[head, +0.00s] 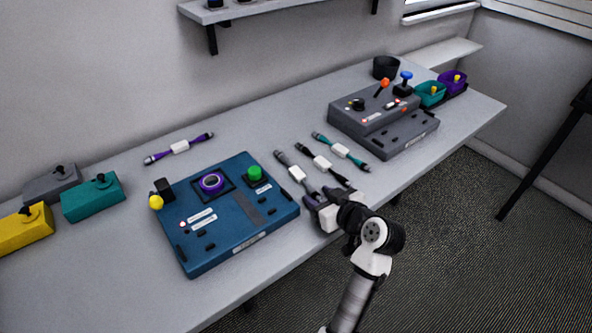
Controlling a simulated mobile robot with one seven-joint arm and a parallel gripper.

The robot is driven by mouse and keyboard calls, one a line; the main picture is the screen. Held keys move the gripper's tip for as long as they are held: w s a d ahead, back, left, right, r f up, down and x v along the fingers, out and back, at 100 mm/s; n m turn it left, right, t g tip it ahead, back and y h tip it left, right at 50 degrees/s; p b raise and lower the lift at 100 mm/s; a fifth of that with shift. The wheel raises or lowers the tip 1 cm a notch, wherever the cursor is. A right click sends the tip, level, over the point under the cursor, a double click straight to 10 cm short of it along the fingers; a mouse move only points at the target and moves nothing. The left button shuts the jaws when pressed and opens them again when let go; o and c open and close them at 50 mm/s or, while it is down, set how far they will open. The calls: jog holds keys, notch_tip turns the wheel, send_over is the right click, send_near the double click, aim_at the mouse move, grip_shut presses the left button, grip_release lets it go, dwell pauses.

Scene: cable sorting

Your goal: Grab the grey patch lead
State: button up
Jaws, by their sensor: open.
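The grey patch lead (296,172) lies on the table between the blue panel and the other leads, with a white label around its middle. Its near end runs toward my gripper (312,206) and is partly hidden by it. My gripper is open at that near end, close to the right edge of the blue panel. I cannot tell whether the fingers are around the lead or above it. A black lead (321,163) and a teal lead (340,150), both with white labels, lie just to the right of the grey one.
The blue panel (200,250) with knobs and buttons stands left of my gripper. A grey control box (360,126) with levers stands at the back right. A purple lead (180,147) lies behind the blue panel. The table's front edge passes beneath my arm.

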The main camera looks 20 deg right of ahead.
grip_shut()
dwell(0.3)
